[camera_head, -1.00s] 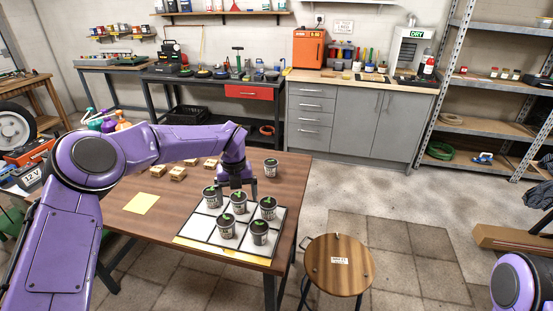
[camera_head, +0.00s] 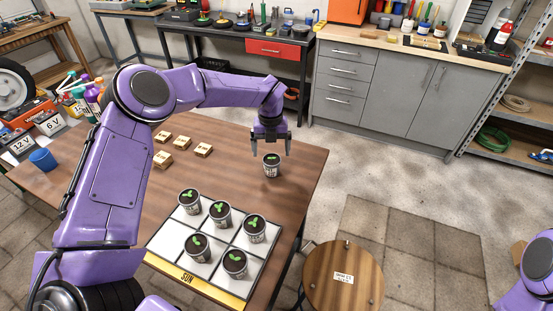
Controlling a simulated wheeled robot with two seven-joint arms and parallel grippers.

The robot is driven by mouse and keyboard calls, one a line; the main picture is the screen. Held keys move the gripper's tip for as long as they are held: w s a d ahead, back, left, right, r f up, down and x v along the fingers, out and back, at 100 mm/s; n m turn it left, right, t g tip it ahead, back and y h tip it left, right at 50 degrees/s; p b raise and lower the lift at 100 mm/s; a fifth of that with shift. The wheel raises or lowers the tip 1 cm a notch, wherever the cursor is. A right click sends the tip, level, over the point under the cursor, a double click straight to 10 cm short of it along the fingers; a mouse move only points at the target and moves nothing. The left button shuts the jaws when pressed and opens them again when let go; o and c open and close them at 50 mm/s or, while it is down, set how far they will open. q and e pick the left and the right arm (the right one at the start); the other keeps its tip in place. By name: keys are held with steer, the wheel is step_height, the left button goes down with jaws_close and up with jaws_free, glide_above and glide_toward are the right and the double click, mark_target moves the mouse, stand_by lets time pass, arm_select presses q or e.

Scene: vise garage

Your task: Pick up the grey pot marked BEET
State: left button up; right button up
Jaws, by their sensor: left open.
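A lone grey pot (camera_head: 271,166) with dark soil and a small green sprout stands on the wooden table near its back right edge. Several similar grey pots, one of them the front right pot (camera_head: 235,264), stand on a white gridded tray (camera_head: 168,238) with a yellow front strip marked SUN. The pot labels are too small to read, so I cannot tell which says BEET. My left gripper (camera_head: 271,150) points down, open and empty, just above and behind the lone pot. My right gripper is out of view; only part of my right arm shows at the lower right.
A round wooden stool (camera_head: 343,276) is close to the table's right side. A workbench and grey cabinets (camera_head: 400,105) line the back.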

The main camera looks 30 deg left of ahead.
mark_target(272, 159)
arm_select(q)
steer(key=f+p, duration=0.1)
steer(key=f, duration=0.1)
steer(key=f+p, duration=0.1)
steer(key=f, duration=0.2)
steer(key=f+p, duration=0.1)
steer(key=f, duration=0.1)
steer(key=shift+w+f, duration=0.3)
steer(key=shift+f, duration=0.1)
steer(key=shift+s, duration=0.1)
steer(key=shift+c, duration=0.3)
steer(key=c, duration=1.1)
steer(key=shift+r, duration=0.15)
